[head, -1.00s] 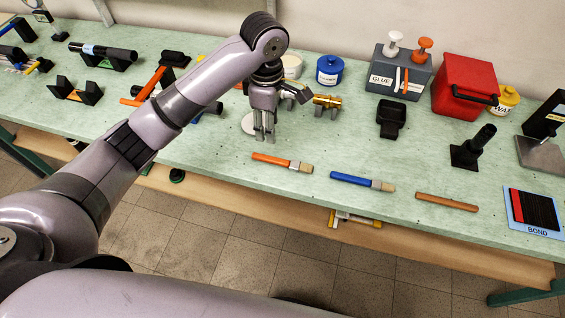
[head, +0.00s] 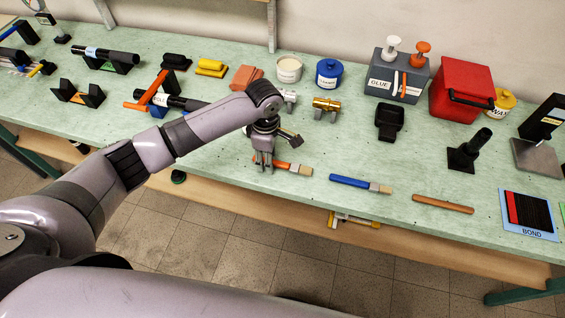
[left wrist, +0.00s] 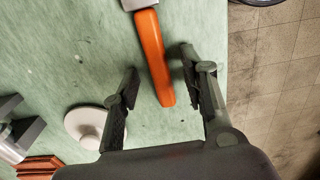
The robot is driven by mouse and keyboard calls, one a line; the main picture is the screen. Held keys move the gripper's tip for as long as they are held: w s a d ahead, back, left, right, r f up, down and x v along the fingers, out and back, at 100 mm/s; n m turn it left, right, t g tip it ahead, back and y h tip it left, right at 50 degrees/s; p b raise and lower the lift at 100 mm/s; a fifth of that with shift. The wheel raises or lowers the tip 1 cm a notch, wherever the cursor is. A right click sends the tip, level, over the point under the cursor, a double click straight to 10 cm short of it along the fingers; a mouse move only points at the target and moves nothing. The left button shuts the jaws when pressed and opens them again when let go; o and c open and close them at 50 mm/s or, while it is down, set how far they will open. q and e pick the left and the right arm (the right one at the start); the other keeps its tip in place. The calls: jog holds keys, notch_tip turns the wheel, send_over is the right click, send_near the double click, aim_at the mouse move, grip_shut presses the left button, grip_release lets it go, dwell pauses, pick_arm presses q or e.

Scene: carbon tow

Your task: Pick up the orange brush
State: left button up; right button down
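The orange brush (head: 294,168) lies flat near the front edge of the green bench, its pale bristle end to the right. My left gripper (head: 263,164) is over the left end of its handle in the head view and hides part of it. In the left wrist view the orange handle (left wrist: 154,60) comes in from the top, and its end lies between the two spread fingers of my left gripper (left wrist: 160,85). The fingers are open, with a gap on each side of the handle. My right gripper is not in view.
A blue brush (head: 352,181) and a brown stick (head: 442,204) lie to the right along the front edge. A white round lid (left wrist: 88,124) is beside the left finger in the wrist view. A brass fitting (head: 326,106) stands behind. The bench's front edge is close.

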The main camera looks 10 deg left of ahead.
pick_arm(q)
grip_shut()
dwell(0.5)
jog(key=shift+r, duration=0.15)
notch_tip(320, 180, up, 20)
dwell(0.5)
jog(key=c, duration=0.7)
grip_release()
grip_shut()
